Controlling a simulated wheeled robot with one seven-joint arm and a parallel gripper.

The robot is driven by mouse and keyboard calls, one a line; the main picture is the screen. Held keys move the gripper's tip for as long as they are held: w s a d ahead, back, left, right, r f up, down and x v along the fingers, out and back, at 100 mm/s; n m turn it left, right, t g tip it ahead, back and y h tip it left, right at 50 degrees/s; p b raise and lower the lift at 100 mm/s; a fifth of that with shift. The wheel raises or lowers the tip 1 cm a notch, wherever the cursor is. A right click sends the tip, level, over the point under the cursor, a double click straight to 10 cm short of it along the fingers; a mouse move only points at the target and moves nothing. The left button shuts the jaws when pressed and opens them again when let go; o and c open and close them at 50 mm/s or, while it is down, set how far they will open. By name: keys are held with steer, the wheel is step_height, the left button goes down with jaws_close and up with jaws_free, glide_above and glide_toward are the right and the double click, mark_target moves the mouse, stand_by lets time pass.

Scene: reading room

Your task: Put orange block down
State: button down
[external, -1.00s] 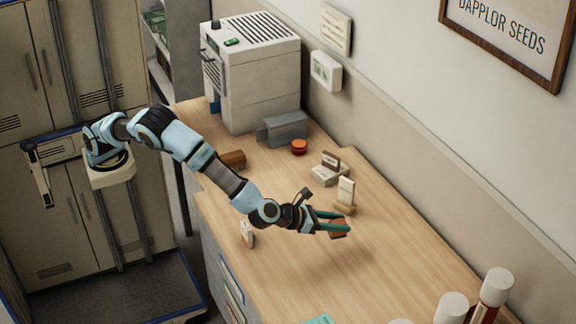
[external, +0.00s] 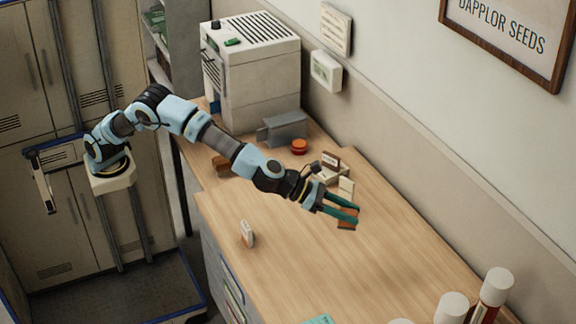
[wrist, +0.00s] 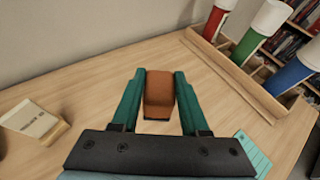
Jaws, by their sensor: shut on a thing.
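The orange block (wrist: 160,88) is brownish orange and sits between the two green fingers of my gripper (wrist: 160,92) in the wrist view. In the external view the block (external: 347,224) shows at the fingertips of my gripper (external: 343,210), partly covered by the fingers. My gripper is shut on the block from both sides.
Small cream card holders (external: 328,170) stand behind my gripper near the wall. A white and orange item (external: 247,233) stands by the front edge. White-capped tubes (external: 492,290) stand in a wooden rack at the near right. The desk's middle is clear.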

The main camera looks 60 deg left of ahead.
steer(key=s+d+m+g+h+b, duration=0.3)
steer(key=s+d+m+g+h, duration=0.2)
steer(key=s+m+g, duration=0.2)
steer(key=s+a+m+g+b, duration=0.4)
steer(key=s+m+g, duration=0.45)
steer(key=s, duration=0.25)
steer(key=shift+g, duration=0.25)
steer(key=shift+s+f+p, duration=0.15)
steer(key=shift+f+p, duration=0.15)
steer(key=shift+f, duration=6.95)
steer(key=shift+f+b, duration=0.2)
steer(key=shift+b, duration=0.1)
steer(key=shift+c, duration=2.1)
jaws_free()
steer(key=shift+r, duration=0.2)
